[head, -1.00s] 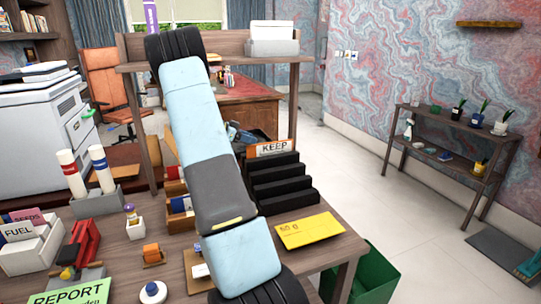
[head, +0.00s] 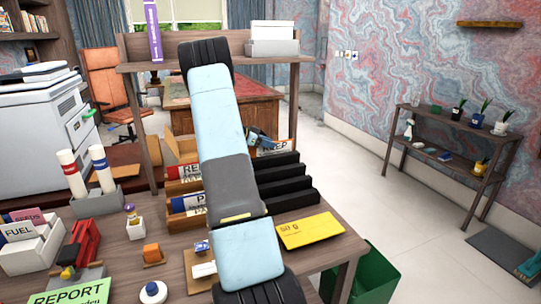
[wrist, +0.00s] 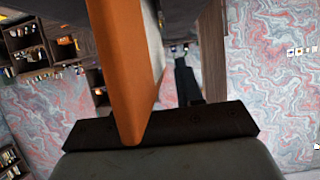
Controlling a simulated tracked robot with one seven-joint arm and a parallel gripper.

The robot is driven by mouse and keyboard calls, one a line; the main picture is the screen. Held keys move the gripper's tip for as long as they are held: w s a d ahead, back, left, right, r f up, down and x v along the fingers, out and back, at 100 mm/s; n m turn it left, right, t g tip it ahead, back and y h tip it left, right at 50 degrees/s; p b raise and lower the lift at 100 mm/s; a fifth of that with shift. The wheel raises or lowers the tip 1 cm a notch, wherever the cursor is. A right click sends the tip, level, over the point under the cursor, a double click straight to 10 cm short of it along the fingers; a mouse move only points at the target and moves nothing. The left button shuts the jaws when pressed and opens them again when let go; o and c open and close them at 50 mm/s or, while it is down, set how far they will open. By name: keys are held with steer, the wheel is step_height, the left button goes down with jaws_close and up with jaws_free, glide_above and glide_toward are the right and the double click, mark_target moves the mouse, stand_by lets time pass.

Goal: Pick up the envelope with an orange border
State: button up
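In the wrist view an orange-edged panel (wrist: 122,65) stands close to the camera and crosses the front of my gripper (wrist: 165,85); its right face is pale. It looks like the envelope with an orange border, seen at a steep angle. One dark finger shows right of it, with a gap between them in the picture; the other finger is hidden, so I cannot tell whether I grip the panel. In the head view an orange and pale shape (head: 180,150) shows left of my arm, above the labelled boxes. My arm hides much of that area.
A yellow envelope (head: 309,230) lies on the desk at the right front. A FUEL box (head: 28,240), a red stapler-like tool (head: 84,243) and a green REPORT sheet (head: 75,294) are at left.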

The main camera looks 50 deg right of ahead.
jaws_close()
stand_by(0.6)
